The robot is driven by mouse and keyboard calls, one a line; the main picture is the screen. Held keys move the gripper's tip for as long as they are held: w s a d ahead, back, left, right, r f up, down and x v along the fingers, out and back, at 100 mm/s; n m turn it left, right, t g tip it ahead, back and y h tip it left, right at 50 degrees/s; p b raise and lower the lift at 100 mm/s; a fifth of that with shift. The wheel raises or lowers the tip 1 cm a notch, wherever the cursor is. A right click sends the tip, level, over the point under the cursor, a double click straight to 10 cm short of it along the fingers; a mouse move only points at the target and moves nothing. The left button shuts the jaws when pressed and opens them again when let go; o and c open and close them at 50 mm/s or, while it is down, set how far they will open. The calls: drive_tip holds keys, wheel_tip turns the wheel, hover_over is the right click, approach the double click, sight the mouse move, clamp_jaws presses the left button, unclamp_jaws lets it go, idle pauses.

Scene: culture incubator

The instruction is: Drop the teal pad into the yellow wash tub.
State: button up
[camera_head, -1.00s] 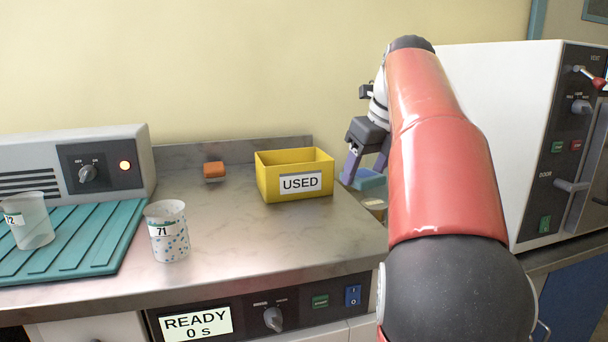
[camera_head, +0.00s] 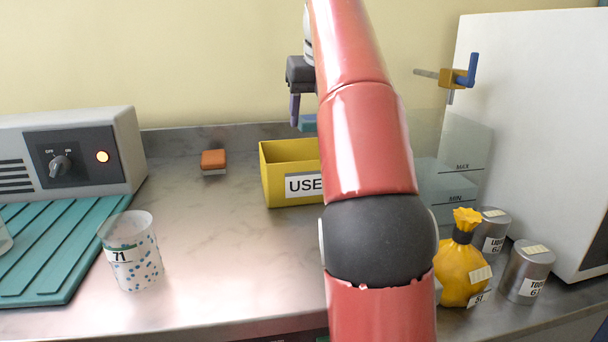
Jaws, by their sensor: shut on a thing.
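The yellow tub (camera_head: 275,178) stands on the bench near the back, with a white label of which "USE" shows. My arm hides its right part. My gripper (camera_head: 302,118) is above the tub, pointing down, with one purple finger in clear view. It is shut on the teal pad (camera_head: 308,123), which hangs above the tub's back rim in the picture. My arm hides the right side of the pad and the other finger.
An orange block (camera_head: 213,160) lies left of the tub. A spotted cup (camera_head: 132,255) marked 71 stands front left, beside a teal ribbed mat (camera_head: 75,250). A clear tank (camera_head: 450,165), a yellow bag (camera_head: 462,265) and metal cans (camera_head: 527,272) stand at right.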

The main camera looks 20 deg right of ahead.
drive_tip(key=shift+f, duration=2.1)
drive_tip(key=o, duration=1)
drive_tip(key=v, duration=0.7)
drive_tip(key=shift+r, duration=0.4)
drive_tip(key=shift+s+a, duration=0.1)
drive_tip(key=shift+s, duration=0.05)
